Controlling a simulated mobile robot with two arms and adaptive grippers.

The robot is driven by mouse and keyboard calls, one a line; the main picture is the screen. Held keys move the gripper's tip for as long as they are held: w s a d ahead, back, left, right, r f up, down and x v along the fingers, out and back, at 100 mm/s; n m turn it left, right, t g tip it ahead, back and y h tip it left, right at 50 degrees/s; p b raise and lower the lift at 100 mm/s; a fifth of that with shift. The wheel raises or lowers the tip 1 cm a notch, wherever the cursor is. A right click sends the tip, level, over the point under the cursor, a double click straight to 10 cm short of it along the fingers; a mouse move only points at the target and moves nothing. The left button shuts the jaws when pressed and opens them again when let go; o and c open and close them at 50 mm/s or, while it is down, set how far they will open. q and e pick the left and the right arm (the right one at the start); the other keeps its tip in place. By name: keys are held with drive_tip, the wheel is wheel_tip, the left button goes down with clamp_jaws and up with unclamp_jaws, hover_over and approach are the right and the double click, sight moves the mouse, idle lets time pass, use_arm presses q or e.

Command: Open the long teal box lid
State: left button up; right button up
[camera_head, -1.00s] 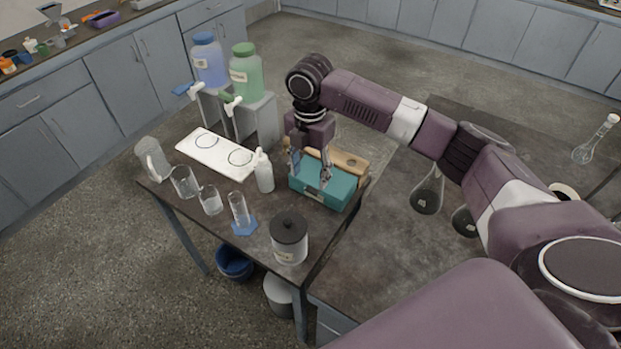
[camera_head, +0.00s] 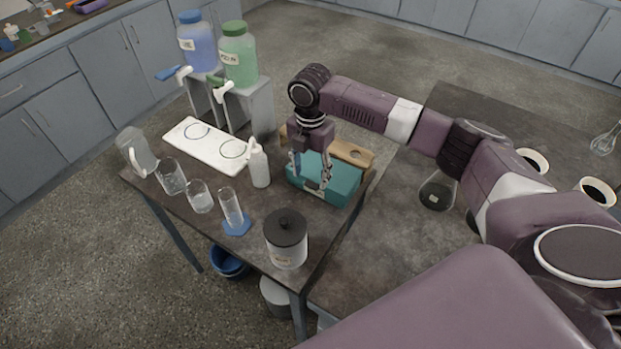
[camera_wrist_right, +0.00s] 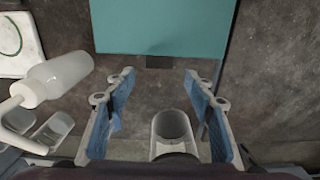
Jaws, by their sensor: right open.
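The long teal box (camera_head: 340,184) lies on the dark table with its lid down, and a dark latch shows on its near side. In the right wrist view the teal box (camera_wrist_right: 165,25) fills the top middle, with a dark latch (camera_wrist_right: 159,62) at its near edge. My right gripper (camera_head: 311,184) is open and empty at the near side of the box, fingers pointing down. In the right wrist view its blue-padded fingers (camera_wrist_right: 160,100) stand apart on either side of the latch's line. I cannot tell whether they touch the box. My left gripper is not in view.
A white squeeze bottle (camera_head: 259,166) stands left of the box. A wooden piece (camera_head: 352,152) lies behind it. A black-lidded jar (camera_head: 286,240) and glassware, including a cylinder (camera_head: 231,207), stand toward the front. Blue and green jugs (camera_head: 238,57) stand at the back.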

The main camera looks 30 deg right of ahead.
sight(311, 187)
drive_tip(key=shift+w+d+f, duration=0.1)
drive_tip(key=shift+w+f, duration=0.05)
drive_tip(key=shift+f, duration=1.65)
drive_tip(key=shift+c, duration=0.3)
clamp_jaws()
